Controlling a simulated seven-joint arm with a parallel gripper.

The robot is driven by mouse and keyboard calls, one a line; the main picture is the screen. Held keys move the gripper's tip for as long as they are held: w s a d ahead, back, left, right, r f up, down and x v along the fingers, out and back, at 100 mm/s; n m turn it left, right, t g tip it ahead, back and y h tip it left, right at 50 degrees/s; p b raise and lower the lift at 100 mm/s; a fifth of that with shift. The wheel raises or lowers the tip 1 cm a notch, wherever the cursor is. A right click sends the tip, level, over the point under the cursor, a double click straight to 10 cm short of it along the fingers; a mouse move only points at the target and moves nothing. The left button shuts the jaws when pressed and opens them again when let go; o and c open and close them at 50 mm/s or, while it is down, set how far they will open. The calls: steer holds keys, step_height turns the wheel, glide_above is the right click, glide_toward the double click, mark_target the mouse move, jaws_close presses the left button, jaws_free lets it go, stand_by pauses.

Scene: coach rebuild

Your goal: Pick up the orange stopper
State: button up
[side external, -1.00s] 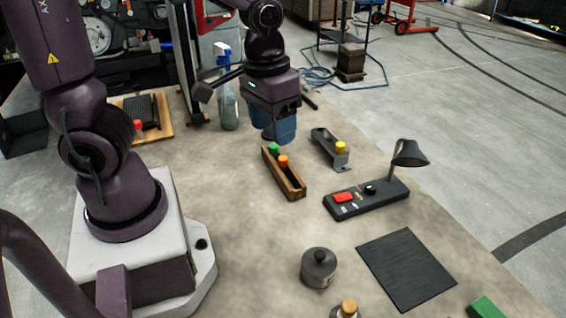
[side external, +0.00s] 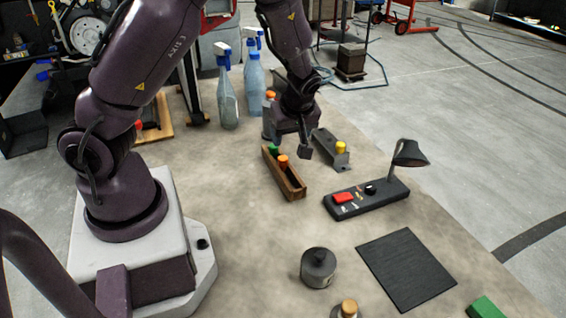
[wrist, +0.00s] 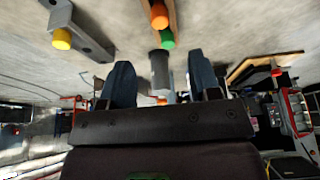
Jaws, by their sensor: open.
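The orange stopper (side external: 282,161) stands in a narrow wooden box (side external: 292,187), in front of a green stopper (side external: 272,149). In the wrist view the orange stopper (wrist: 159,15) is near the top edge, with the green stopper (wrist: 166,40) between it and my gripper. My gripper (side external: 289,145) is open and empty, above and just behind the box's far end. Its two dark fingers show apart in the wrist view (wrist: 159,62). They touch neither stopper. My gripper partly hides the things behind it in the side view.
A grey bracket with a yellow stopper (side external: 341,146) stands right of the box. Spray bottles (side external: 228,95) stand behind to the left. A black switch box with a lamp (side external: 366,199) is to the right.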

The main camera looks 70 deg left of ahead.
mark_target(283, 158)
steer(key=x, duration=1)
steer(key=c, duration=1)
